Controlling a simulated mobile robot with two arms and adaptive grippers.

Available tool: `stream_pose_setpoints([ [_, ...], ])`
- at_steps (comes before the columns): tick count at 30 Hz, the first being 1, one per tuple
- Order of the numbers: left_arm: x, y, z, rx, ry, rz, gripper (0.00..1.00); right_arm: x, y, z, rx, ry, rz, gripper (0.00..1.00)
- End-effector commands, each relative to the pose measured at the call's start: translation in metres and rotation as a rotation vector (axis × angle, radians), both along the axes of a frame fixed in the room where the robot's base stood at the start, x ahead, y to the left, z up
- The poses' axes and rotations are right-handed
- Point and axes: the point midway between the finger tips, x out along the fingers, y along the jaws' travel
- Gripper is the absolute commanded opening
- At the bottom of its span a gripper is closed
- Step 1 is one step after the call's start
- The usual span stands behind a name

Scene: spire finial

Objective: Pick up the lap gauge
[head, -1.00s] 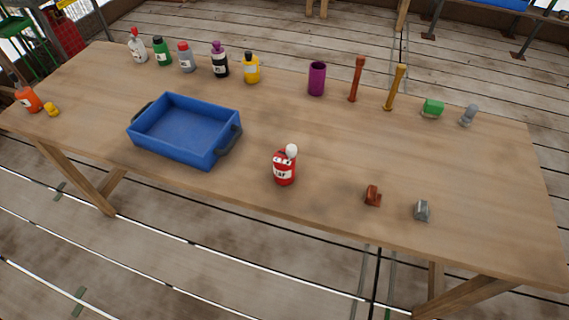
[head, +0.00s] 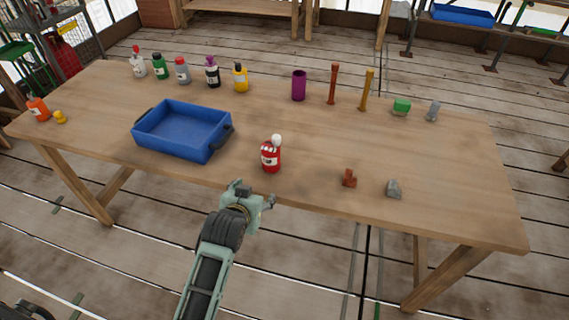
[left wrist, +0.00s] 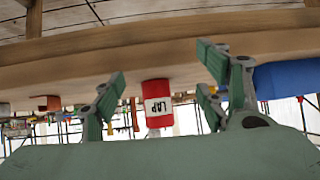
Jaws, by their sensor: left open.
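The lap gauge (head: 271,157) is a red container with a white label and a white ball on top. It stands upright near the front edge of the table, right of the blue tray. In the left wrist view the picture is upside down, and the red body with its "LAP" label (left wrist: 157,105) shows between the spread fingers. My left gripper (head: 255,194) is open and empty, just off the table's front edge, short of the gauge and apart from it. It also shows in the left wrist view (left wrist: 161,82). My right gripper is not in view.
The wooden table (head: 310,190) has a blue tray (head: 215,148) left of the gauge. A small brown block (head: 349,179) and a grey block (head: 394,189) lie to its right. Several bottles, a purple cup (head: 299,86) and two posts stand along the back. The table's middle is clear.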

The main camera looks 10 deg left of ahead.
Motion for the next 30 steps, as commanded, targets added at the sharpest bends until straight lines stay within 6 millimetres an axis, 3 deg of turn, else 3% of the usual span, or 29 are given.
stream_pose_setpoints([
  [1,0.021,-0.002,0.021,-0.010,-0.060,0.010,0.66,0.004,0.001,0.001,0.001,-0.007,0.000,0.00],
  [3,0.040,-0.003,0.043,-0.016,-0.125,0.023,0.66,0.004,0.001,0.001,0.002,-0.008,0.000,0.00],
  [9,0.074,-0.003,0.083,-0.025,-0.240,0.042,0.66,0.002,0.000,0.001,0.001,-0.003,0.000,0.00],
  [30,0.140,-0.001,0.058,-0.026,-0.248,0.043,0.66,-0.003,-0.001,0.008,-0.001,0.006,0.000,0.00],
])
